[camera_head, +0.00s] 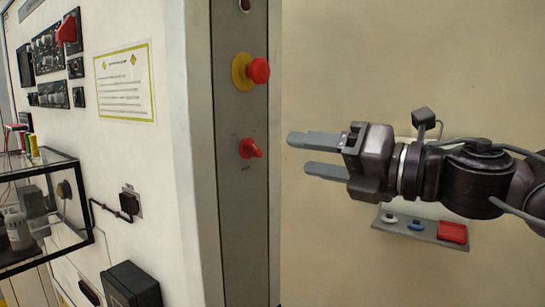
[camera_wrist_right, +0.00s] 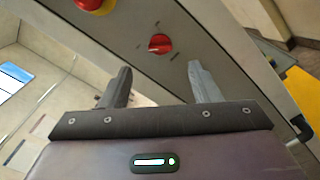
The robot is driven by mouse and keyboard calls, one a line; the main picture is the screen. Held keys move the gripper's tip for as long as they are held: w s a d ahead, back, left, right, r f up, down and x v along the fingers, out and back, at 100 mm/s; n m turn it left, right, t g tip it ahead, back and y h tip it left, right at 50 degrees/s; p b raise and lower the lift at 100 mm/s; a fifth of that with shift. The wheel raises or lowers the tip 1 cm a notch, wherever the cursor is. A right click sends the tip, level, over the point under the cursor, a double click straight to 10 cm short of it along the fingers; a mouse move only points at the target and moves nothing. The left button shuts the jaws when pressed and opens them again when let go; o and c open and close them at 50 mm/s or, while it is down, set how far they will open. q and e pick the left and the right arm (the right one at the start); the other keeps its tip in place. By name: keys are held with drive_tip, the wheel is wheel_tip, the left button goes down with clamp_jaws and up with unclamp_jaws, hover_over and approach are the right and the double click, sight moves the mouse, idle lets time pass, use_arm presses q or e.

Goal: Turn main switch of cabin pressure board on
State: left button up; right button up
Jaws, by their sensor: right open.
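A red rotary switch (camera_head: 250,148) sits on the narrow grey panel (camera_head: 236,200) in the head view, below a red mushroom button on a yellow base (camera_head: 257,70). My right gripper (camera_head: 308,154) is open and empty, to the right of the switch and apart from it, its fingers pointing left. In the right wrist view the red switch (camera_wrist_right: 160,43) shows beyond and between the two open fingertips (camera_wrist_right: 163,85), with dark marks around it. Part of the red button on its yellow base (camera_wrist_right: 92,5) shows at the top left. My left gripper is not in view.
A white cabinet wall (camera_head: 150,180) with black instruments, another red switch (camera_head: 68,30) and a notice sheet (camera_head: 125,83) stands on the left. A glass case (camera_head: 50,205) juts out at the lower left. A grey strip with a red button (camera_head: 452,232) lies below my right arm.

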sight(258, 148)
drive_tip(key=p+x, duration=0.3)
drive_tip(key=x, duration=0.5)
drive_tip(key=shift+w, duration=0.1)
drive_tip(key=shift+c, duration=0.3)
drive_tip(key=c, duration=0.9)
